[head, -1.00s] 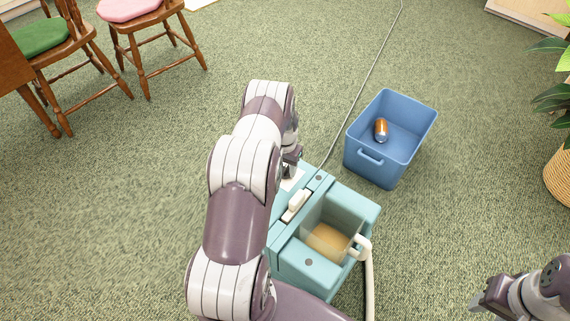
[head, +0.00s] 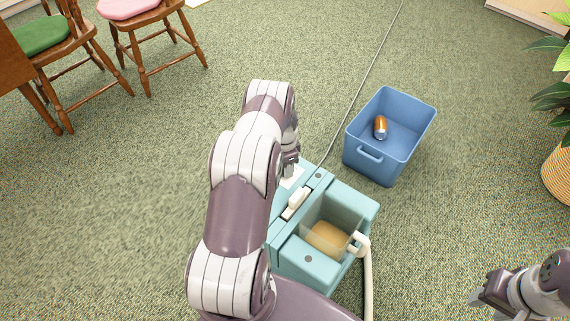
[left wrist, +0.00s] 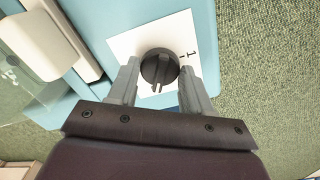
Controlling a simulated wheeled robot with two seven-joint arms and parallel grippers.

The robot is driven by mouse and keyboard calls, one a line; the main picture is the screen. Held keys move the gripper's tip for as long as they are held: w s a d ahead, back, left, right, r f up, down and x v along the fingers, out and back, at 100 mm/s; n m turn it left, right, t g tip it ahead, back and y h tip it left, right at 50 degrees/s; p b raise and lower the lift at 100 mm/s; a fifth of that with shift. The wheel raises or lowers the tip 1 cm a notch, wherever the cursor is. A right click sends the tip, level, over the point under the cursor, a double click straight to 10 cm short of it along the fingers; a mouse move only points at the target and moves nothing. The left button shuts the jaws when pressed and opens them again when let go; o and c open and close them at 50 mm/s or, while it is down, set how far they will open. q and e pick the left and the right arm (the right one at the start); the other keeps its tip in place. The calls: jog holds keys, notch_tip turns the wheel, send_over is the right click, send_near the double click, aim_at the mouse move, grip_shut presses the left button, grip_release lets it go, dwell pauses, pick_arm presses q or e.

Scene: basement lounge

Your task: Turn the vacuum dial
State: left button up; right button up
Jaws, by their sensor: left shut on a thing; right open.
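The teal vacuum (head: 305,262) stands on the carpet, with a clear tank of tan liquid. Its dial (left wrist: 159,66) is a dark round knob with a raised grip, on a white plate (left wrist: 180,36) with small dark marks. My left gripper (left wrist: 161,78) is shut on the dial, one finger on each side of it. In the head view my left arm hides the dial, and the left gripper (head: 289,163) shows only partly over the back of the vacuum. My right gripper (head: 476,299) is open and empty at the lower right, away from the vacuum.
A blue bin (head: 402,150) with an orange-and-silver can (head: 380,127) stands behind and right of the vacuum. A grey cord (head: 362,85) runs back over the carpet. A pale hose (head: 368,280) hangs in front. Chairs (head: 150,35) stand at upper left, a potted plant (head: 556,100) at right.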

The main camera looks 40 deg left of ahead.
dwell(0.3)
pick_arm(q)
jog(key=o, duration=1)
jog(key=shift+o, duration=0.2)
notch_tip(320, 180, up, 13)
jog(key=p, duration=0.4)
jog(key=shift+f, duration=0.15)
